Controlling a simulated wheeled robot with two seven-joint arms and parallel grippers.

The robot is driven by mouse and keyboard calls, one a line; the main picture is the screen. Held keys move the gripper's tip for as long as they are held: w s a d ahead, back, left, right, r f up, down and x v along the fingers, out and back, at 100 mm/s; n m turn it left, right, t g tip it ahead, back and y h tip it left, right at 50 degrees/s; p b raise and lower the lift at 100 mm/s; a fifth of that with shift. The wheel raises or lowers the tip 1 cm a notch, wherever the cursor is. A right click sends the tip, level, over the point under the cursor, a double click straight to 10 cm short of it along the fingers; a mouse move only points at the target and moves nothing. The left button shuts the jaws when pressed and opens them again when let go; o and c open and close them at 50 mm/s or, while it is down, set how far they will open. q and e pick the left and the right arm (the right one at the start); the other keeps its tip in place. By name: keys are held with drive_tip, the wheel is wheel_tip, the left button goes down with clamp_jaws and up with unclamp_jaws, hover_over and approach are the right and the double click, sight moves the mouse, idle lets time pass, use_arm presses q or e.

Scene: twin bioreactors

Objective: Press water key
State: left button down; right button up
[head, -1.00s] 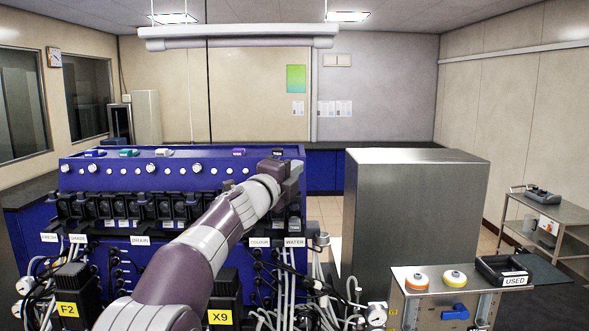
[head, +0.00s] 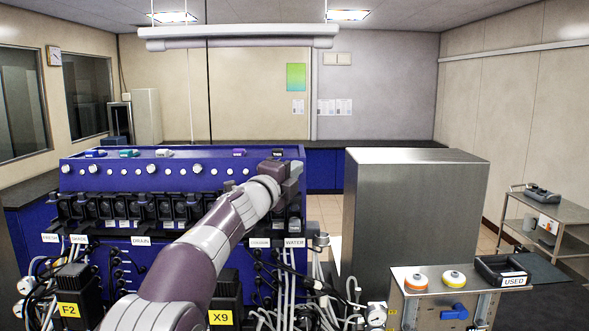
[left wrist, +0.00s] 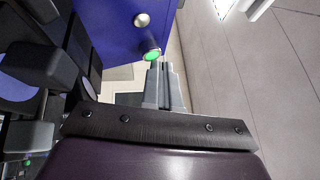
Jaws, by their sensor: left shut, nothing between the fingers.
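The blue bioreactor panel (head: 110,172) stands at the left of the head view, with a row of round knobs along its upper face. The WATER label (head: 294,243) is at its right end, below the black pump units. My left gripper (head: 292,170) is at the panel's upper right corner and hides that part of it. In the left wrist view its fingers (left wrist: 163,72) are shut and empty. Their tips are close beside a green-lit round button (left wrist: 151,54); I cannot tell whether they touch it. A pale round knob (left wrist: 141,20) sits beyond the button.
A large steel cabinet (head: 420,210) stands right of the panel. A steel stand (head: 440,290) with a tray marked USED (head: 502,270) is at the front right. Loose tubes and cables (head: 320,300) hang in front of the panel. A trolley (head: 545,225) stands far right.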

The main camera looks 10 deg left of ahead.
use_arm(q)
drive_tip(key=shift+w+a+f, duration=0.1)
drive_tip(key=shift+w, duration=0.3)
idle(0.3)
drive_tip(key=shift+s, duration=0.7)
drive_tip(key=shift+s+d+r, duration=0.2)
drive_tip(key=shift+b, duration=0.3)
drive_tip(key=shift+s+d+b, duration=0.1)
drive_tip(key=shift+s+b, duration=0.2)
drive_tip(key=shift+s, duration=0.15)
drive_tip(key=s, duration=0.1)
drive_tip(key=s+r, duration=0.1)
drive_tip(key=s, duration=0.1)
drive_tip(key=s+d+b, duration=0.1)
drive_tip(key=shift+s+r, duration=0.3)
drive_tip(key=shift+s, duration=0.1)
drive_tip(key=shift+w, duration=0.15)
